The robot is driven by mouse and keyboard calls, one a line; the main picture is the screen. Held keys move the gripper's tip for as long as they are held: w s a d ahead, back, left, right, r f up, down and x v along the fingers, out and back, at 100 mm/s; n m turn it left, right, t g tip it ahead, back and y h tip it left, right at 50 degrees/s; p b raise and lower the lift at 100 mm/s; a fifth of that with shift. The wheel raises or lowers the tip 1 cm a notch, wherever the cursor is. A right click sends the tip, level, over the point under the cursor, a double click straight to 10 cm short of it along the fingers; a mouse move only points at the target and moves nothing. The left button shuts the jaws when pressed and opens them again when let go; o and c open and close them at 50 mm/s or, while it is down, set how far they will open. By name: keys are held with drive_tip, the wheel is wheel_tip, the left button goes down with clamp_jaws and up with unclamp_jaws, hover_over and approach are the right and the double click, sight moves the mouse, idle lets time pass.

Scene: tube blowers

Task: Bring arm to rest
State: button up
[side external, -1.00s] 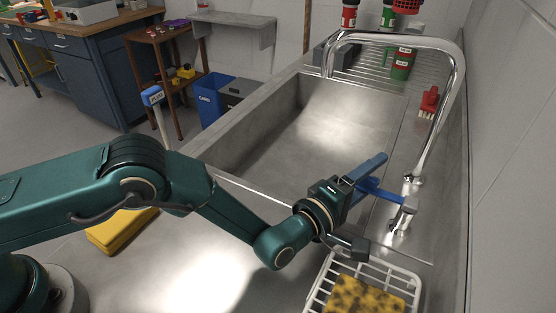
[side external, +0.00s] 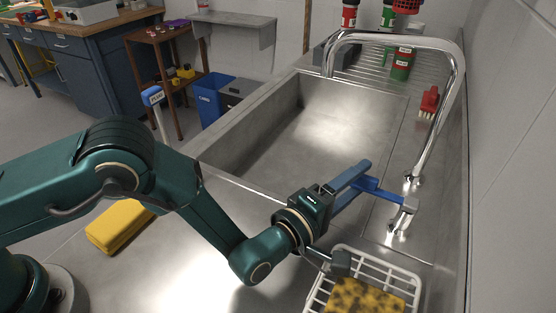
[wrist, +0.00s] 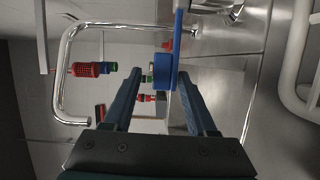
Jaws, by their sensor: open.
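My gripper (side external: 357,176) is open at the right end of the sink, its fingers pointing up and to the right. The blue tap lever (side external: 393,195) is just beyond the fingers. In the wrist view, both fingers of my gripper (wrist: 157,85) are apart with nothing held between them. The blue lever (wrist: 163,66) shows in front of the fingertips, nearer the right one. I cannot tell whether a finger touches it. The chrome tap (side external: 447,105) arches over the sink.
The sink basin (side external: 240,150) lies behind my arm. A white wire rack (side external: 408,273) with a spotted yellow sponge (side external: 365,297) stands close below my gripper. A yellow block (side external: 122,226) lies at left. A wall bounds the right.

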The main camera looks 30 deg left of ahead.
drive_tip(key=s+a+r+m+g+y, duration=0.25)
drive_tip(key=a+r+m+g, duration=0.4)
drive_tip(key=a+r, duration=0.6)
drive_tip(key=s+a+f+m+g+y, duration=0.1)
drive_tip(key=s+a+m+g, duration=0.1)
drive_tip(key=s+a, duration=0.5)
drive_tip(key=s+a+f+m+g+y, duration=0.1)
drive_tip(key=s+a+m, duration=0.4)
drive_tip(key=s, duration=1)
drive_tip(key=a+g+y, duration=0.1)
drive_tip(key=a, duration=0.2)
drive_tip(key=shift+s+a+f+g, duration=0.2)
drive_tip(key=shift+s+f+g, duration=0.1)
drive_tip(key=shift+f+g, duration=0.05)
drive_tip(key=shift+y, duration=0.25)
